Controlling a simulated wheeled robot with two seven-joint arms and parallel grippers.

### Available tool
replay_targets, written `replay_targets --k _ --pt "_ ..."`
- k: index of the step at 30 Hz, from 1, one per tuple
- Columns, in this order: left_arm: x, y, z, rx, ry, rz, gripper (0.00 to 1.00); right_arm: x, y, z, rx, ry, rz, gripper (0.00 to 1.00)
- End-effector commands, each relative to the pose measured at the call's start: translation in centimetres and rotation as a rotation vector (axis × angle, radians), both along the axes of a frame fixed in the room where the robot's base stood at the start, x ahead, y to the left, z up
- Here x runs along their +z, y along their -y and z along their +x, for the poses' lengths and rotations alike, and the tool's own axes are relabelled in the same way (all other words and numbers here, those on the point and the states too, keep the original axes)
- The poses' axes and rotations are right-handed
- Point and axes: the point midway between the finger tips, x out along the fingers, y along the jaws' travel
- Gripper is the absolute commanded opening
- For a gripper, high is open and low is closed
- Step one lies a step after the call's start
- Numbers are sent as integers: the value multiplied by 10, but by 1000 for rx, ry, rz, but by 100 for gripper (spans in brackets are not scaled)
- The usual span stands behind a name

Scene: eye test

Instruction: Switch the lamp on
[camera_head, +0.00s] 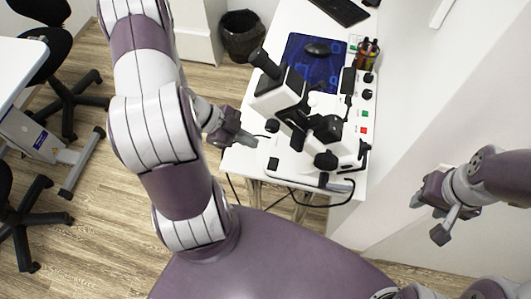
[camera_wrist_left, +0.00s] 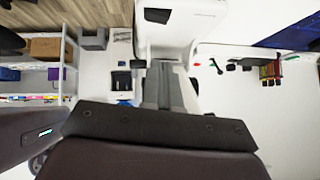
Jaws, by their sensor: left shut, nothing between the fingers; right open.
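A white microscope (camera_head: 278,95) with black knobs and eyepieces stands on a white table (camera_head: 240,165). No separate lamp is plain to see, and I cannot tell whether any light is on. My left gripper (camera_head: 252,140) is shut and empty, at the left side of the microscope, close to a black knob (camera_head: 271,125). I cannot tell whether it touches. In the left wrist view its grey fingers (camera_wrist_left: 166,68) point at white equipment, with a small black part (camera_wrist_left: 121,82) to their left. My right gripper (camera_head: 430,218) is open and empty, right of the table.
A white strip (camera_head: 364,128) with knobs, green and red buttons lies along the table's right side. Behind the microscope are a blue mat with a mouse (camera_head: 317,49) and a holder of bottles (camera_head: 368,53). A black cable (camera_head: 315,204) hangs at the front. A black bin (camera_head: 242,35) stands behind left.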

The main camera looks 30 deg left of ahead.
Motion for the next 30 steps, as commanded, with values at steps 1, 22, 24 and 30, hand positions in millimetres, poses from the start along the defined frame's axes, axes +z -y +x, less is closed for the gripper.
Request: replay_targets --k 1,22,24,30 --pt "-10 8 2 -4 -3 -1 0 -4 0 0 0 0 0 43" --pt "-82 38 22 0 1 1 0 -14 0 0 0 0 0 43" --pt "-82 38 22 0 1 1 0 -14 0 0 0 0 0 43" --pt "-81 38 23 1 -14 -4 0 -9 0 0 0 0 0 43"
